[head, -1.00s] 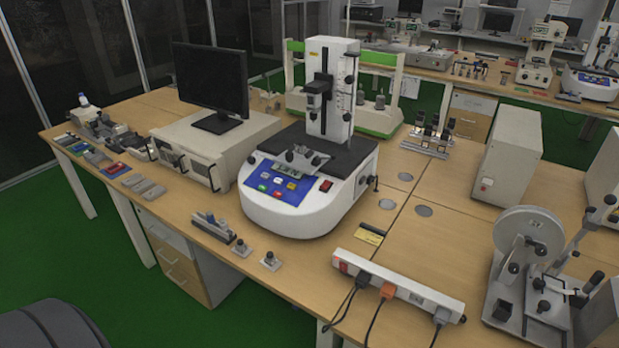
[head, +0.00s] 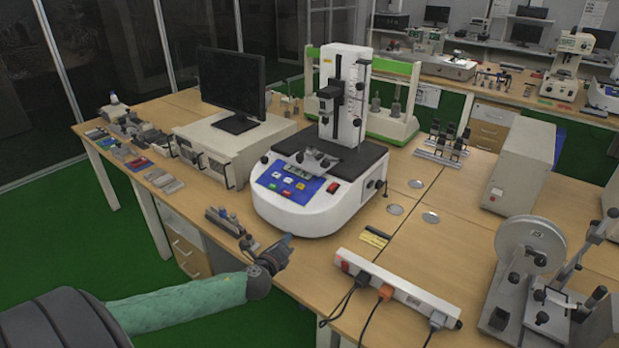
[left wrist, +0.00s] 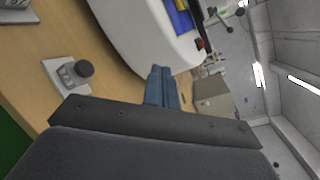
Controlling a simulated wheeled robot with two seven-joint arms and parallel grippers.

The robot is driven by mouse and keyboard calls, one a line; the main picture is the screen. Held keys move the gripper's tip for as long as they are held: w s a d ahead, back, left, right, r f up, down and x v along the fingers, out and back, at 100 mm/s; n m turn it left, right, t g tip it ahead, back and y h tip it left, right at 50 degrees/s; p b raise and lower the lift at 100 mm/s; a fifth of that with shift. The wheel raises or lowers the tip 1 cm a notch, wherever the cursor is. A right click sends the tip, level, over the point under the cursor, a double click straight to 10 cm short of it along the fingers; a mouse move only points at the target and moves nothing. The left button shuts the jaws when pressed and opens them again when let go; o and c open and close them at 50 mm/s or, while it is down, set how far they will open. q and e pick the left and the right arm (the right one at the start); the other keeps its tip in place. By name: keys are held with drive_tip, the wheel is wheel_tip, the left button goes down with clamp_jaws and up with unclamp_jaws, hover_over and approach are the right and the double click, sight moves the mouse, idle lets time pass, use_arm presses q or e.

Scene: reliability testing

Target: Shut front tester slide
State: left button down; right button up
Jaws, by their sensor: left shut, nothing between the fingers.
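The white tester (head: 318,190) with a blue control panel and an upright column stands on the wooden table, and its white rounded base also shows in the left wrist view (left wrist: 150,35). A small grey metal slide or clamp (head: 312,160) sits at the front of its dark top plate; I cannot tell how far it is out. My left gripper (head: 288,238) is just in front of the tester's base, apart from the slide and lower than it. Its blue fingers (left wrist: 162,72) are shut and empty, pointing toward the base. My right gripper is not in view.
A power strip (head: 398,288) with cables lies to the right. Small metal fixtures (head: 228,222) lie left of my gripper, and a knobbed block (left wrist: 70,74) is close to it. A monitor (head: 231,82) stands on a box behind.

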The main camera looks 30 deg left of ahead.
use_arm(q)
drive_tip(key=w+a+r+m+t+h, duration=0.2)
drive_tip(key=w+a+r+m+h, duration=0.4)
drive_tip(key=r+m, duration=0.45)
drive_tip(key=m+y+p, duration=0.1)
drive_tip(key=m+p, duration=0.2)
approach(314, 172)
drive_tip(key=shift+n, duration=0.25)
drive_tip(key=w+p, duration=0.1)
drive_tip(key=w, duration=0.1)
drive_tip(key=w+p, duration=0.1)
drive_tip(key=w, duration=0.2)
drive_tip(key=shift+w+d+r+p, duration=0.2)
drive_tip(key=shift+w+d+p, duration=0.05)
drive_tip(key=shift+p, duration=0.15)
drive_tip(key=shift+w+f, duration=0.2)
drive_tip(key=shift+w, duration=0.5)
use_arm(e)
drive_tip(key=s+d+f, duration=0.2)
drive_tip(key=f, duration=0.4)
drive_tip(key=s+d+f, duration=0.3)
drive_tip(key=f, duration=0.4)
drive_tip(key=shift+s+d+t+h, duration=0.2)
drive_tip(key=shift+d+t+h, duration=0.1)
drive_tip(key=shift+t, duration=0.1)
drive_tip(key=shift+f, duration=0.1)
